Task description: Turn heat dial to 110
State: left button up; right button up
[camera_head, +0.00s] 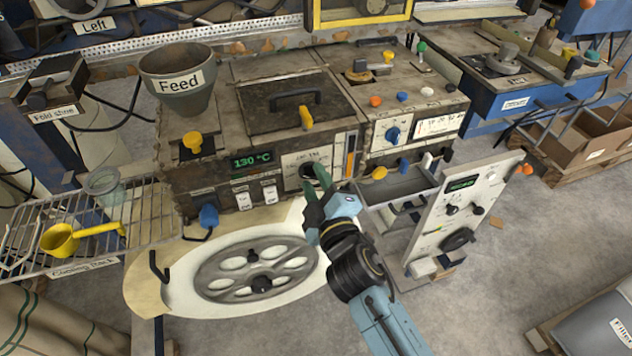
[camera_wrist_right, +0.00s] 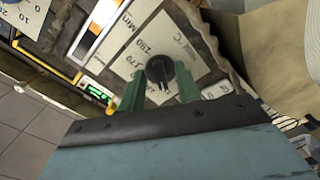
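The heat dial is a round black knob (camera_wrist_right: 160,70) on a pale plate with degree marks such as 170 and 190, on the front of the worn machine. In the head view the dial (camera_head: 310,170) is partly covered by my right gripper. The green display (camera_head: 252,160) left of it reads 130 °C. My right gripper (camera_head: 318,185) has its green fingers apart, one on either side of the dial, as the right wrist view (camera_wrist_right: 161,82) also shows. I cannot tell whether the fingertips touch the knob. My left gripper is not in view.
A Feed hopper (camera_head: 178,80) stands on the machine's left. A spoked wheel (camera_head: 255,270) lies below the dial. A tilted control panel (camera_head: 460,205) stands to the right.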

jog(key=shift+s, duration=0.1)
jog(key=v, duration=1.3)
dwell(0.3)
jog(key=s+d+f+m+g+h, duration=0.1)
jog(key=s+d+f+m+g, duration=0.15)
jog(key=f, duration=0.85)
jog(key=s+d+f+m+g+h, duration=0.1)
jog(key=s+d+f+g, duration=0.15)
jog(key=f, duration=0.85)
jog(key=s+d+f+m+g+h, duration=0.1)
jog(key=s+d+f+m+g, duration=0.15)
jog(key=f, duration=0.85)
jog(key=s+d+f+m+g+h, duration=0.1)
jog(key=s+d+f+m+g, duration=0.1)
jog(key=s+f, duration=0.4)
jog(key=s+d+f+m+g, duration=0.2)
jog(key=s+d+f, duration=0.3)
jog(key=s, duration=0.5)
jog(key=s+d+f+m+g+h, duration=0.1)
jog(key=s+d+f+m+g, duration=0.2)
jog(key=s+d+f, duration=0.3)
jog(key=shift+s+f+g+h, duration=0.35)
jog(key=shift+s+g, duration=0.5)
jog(key=shift+s, duration=0.35)
